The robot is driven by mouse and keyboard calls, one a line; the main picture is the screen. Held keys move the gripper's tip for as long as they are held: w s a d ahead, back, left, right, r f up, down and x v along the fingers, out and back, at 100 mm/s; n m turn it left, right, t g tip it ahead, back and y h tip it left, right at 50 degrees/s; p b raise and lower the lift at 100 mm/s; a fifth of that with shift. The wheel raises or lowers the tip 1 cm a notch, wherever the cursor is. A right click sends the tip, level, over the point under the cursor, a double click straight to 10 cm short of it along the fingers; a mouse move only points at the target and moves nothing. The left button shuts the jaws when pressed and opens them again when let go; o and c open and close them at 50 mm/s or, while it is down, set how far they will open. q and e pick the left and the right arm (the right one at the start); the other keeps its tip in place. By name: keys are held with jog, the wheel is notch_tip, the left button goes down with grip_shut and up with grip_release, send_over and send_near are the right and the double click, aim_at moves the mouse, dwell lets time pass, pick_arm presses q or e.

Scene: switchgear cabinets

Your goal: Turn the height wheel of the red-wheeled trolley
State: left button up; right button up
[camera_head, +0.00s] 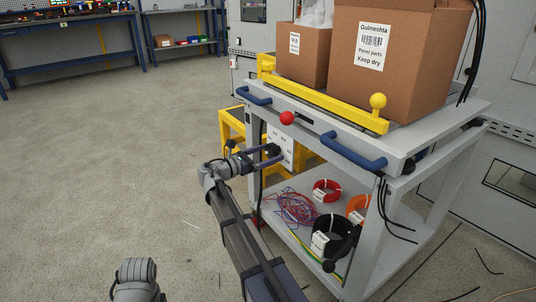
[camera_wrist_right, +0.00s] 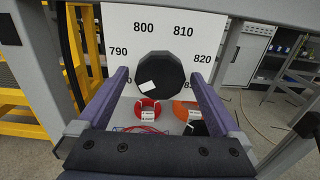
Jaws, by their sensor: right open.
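The grey trolley (camera_head: 262,92) has blue handles and stands at the right in the head view. A white scale plate (camera_wrist_right: 117,22) marked 790 to 820 hangs under its top and also shows edge-on in the head view (camera_head: 287,146). A black many-sided wheel (camera_wrist_right: 160,72) with a white mark sits before the plate. My right gripper (camera_head: 272,154) is open and faces the wheel, with its purple fingers to either side of it in the wrist view. Contact cannot be made out. My left gripper is out of view.
Cardboard boxes (camera_head: 400,65) stand on the trolley top behind a yellow rail (camera_head: 330,103). A red ball knob (camera_head: 287,118) sits at its edge. Cable coils (camera_head: 327,190) lie on the lower shelf. A yellow frame (camera_head: 231,125) stands behind. The floor at left is clear.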

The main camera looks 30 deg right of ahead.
jog(key=c, duration=1.3)
jog(key=shift+m, duration=0.3)
jog(key=m, duration=0.8)
jog(key=shift+w+m, duration=0.1)
jog(key=shift+m, duration=0.3)
jog(key=m, duration=0.4)
jog(key=shift+r+m, duration=0.1)
jog(key=shift+m, duration=0.2)
jog(key=m, duration=0.4)
jog(key=shift+m, duration=0.7)
